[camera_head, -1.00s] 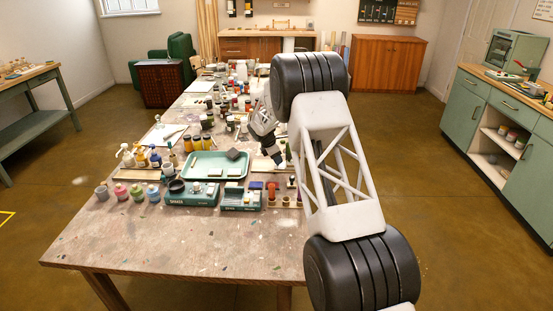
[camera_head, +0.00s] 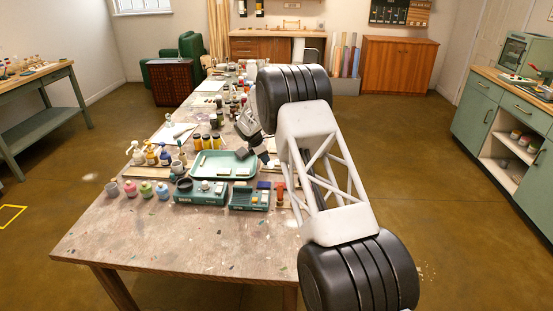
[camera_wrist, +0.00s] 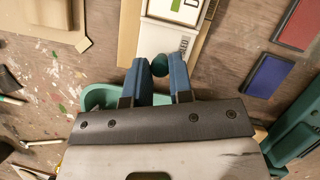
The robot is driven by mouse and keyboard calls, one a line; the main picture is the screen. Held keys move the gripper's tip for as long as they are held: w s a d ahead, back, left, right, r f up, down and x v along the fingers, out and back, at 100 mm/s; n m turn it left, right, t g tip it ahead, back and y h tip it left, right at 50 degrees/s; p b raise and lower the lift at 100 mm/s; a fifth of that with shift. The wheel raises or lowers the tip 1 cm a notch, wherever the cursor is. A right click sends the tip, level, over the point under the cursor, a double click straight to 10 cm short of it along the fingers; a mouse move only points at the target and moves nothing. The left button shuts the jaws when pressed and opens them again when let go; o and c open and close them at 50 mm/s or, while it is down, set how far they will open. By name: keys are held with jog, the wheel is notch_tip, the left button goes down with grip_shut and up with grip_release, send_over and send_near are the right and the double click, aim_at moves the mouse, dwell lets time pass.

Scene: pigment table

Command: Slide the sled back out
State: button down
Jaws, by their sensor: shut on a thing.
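In the wrist view, my gripper (camera_wrist: 163,72) has its two blue fingers closed around a small dark green knob (camera_wrist: 160,65). The knob is at the near end of a white piece (camera_wrist: 165,35) with a green-framed marking, which appears to be the sled. The white piece lies on a tan board (camera_wrist: 129,40). In the head view, my gripper (camera_head: 263,158) is low over the table beside the teal tray (camera_head: 224,178); my arm hides much of that spot. The sled cannot be made out clearly there.
A red pad (camera_wrist: 297,22) and a blue pad (camera_wrist: 268,76) lie to the right in the wrist view. Teal boxes (camera_head: 200,197) and paint pots (camera_head: 146,188) stand at the table's near side. The table's front strip (camera_head: 170,240) is clear.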

jog(key=shift+a, duration=0.55)
jog(key=c, duration=1)
grip_release()
jog(key=shift+c, duration=0.2)
jog(key=v, duration=0.7)
jog(key=shift+a+r, duration=0.15)
jog(key=shift+r, duration=0.2)
